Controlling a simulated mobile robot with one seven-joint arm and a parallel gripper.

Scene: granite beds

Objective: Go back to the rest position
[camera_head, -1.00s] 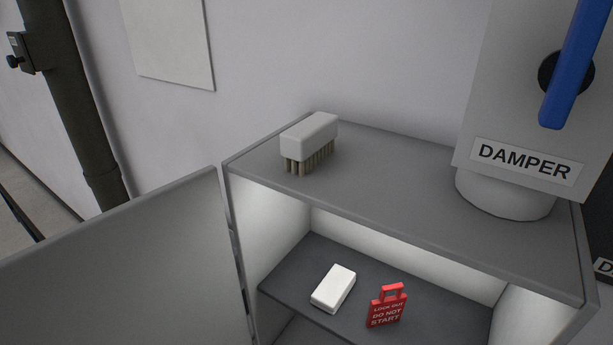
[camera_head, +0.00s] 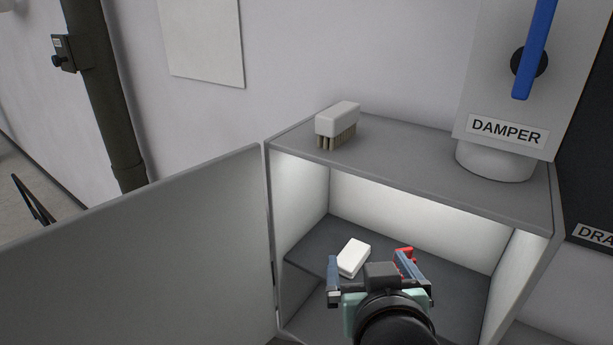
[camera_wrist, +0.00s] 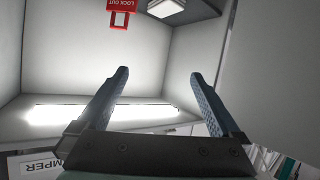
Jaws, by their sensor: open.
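My gripper (camera_head: 378,268) is in front of the open grey cabinet (camera_head: 420,180) in the head view. Its two fingers are spread apart with nothing between them, as the wrist view (camera_wrist: 158,90) also shows. A red lockout tag (camera_head: 405,254) stands on the cabinet's dark shelf, mostly hidden behind my gripper in the head view. The tag shows upside down at the top of the wrist view (camera_wrist: 121,8), apart from the fingers. A white block (camera_head: 353,257) lies on the shelf left of the tag; a white block also shows in the wrist view (camera_wrist: 166,8).
The cabinet door (camera_head: 150,250) stands open to the left. A white brush (camera_head: 338,120) and the damper box (camera_head: 500,80) with a blue lever (camera_head: 535,45) are on the cabinet top. A dark pipe (camera_head: 100,110) runs along the wall at left.

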